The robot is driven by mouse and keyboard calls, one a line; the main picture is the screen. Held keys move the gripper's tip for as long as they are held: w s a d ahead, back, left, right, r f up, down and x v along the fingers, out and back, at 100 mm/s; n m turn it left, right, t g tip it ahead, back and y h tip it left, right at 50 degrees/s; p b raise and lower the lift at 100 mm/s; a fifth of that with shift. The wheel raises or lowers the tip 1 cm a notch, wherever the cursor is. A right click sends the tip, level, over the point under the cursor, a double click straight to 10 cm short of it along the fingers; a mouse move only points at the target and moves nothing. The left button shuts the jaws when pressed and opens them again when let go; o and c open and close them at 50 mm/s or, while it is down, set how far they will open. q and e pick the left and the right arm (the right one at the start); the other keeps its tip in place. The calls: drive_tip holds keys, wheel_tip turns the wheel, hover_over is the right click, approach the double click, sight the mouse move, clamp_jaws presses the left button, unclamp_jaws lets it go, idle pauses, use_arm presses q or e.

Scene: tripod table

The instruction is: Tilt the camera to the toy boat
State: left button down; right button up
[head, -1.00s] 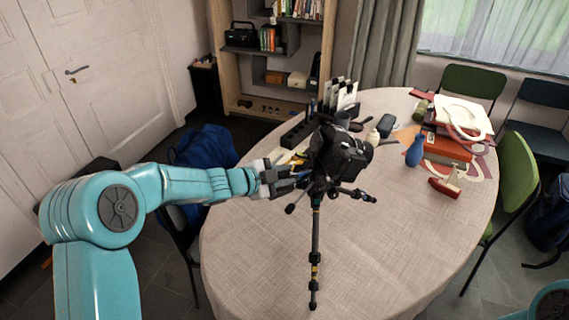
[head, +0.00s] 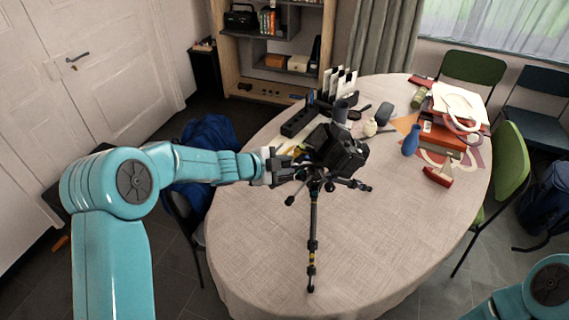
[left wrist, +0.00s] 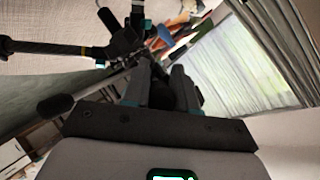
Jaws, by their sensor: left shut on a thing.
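A black camera (head: 340,150) sits on a black tripod (head: 313,225) that stands on the round table. The camera is tilted, its right end lower than its left. The toy boat (head: 437,176), with a red hull and a pale upper part, stands on the table to the right of the camera. My left gripper (head: 278,166) is beside the tripod head, shut on what looks like its dark handle. In the left wrist view the fingers (left wrist: 172,85) close around a dark piece, mostly hidden between them. My right gripper is out of view.
The round table (head: 400,230) has bare cloth at the front. Chairs surround the table, and a dark blue bag (head: 207,140) is on the left.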

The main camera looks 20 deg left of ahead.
use_arm(q)
drive_tip(key=c, duration=1)
unclamp_jaws()
drive_tip(key=v, duration=1.6)
drive_tip(key=shift+s+p, duration=0.2)
drive_tip(key=shift+p, duration=0.1)
drive_tip(key=shift+a, duration=0.1)
